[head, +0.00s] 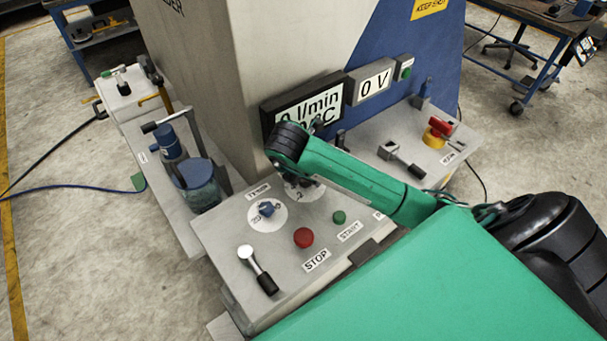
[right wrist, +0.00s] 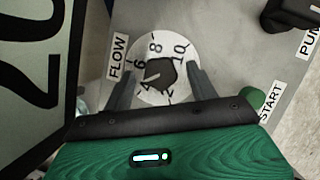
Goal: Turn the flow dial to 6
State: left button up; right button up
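The flow dial is a white disc (right wrist: 165,98) with numbers up to 10 and a dark knob (right wrist: 160,75) in its middle, beside a FLOW label (right wrist: 117,57). The knob's narrow end seems to point left, near the 4; I cannot tell exactly. My right gripper (right wrist: 162,73) is open, with one finger on each side of the knob and gaps visible between. In the head view the dial (head: 300,192) is mostly hidden under my right arm's wrist (head: 288,141). The display (head: 305,105) reads 0 l/min, partly covered. My left gripper is out of view.
On the panel near the dial are a tension dial (head: 267,212), a red STOP button (head: 303,237), a green START button (head: 339,217) and a lever (head: 258,270). A blue pump-like device (head: 195,180) stands at left. A red-handled switch (head: 438,130) is at right.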

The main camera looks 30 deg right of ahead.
jog(key=shift+r, duration=0.1)
jog(key=p+v, duration=0.8)
jog(key=v, duration=0.5)
jog(key=shift+r, duration=0.35)
jog(key=shift+a, duration=0.1)
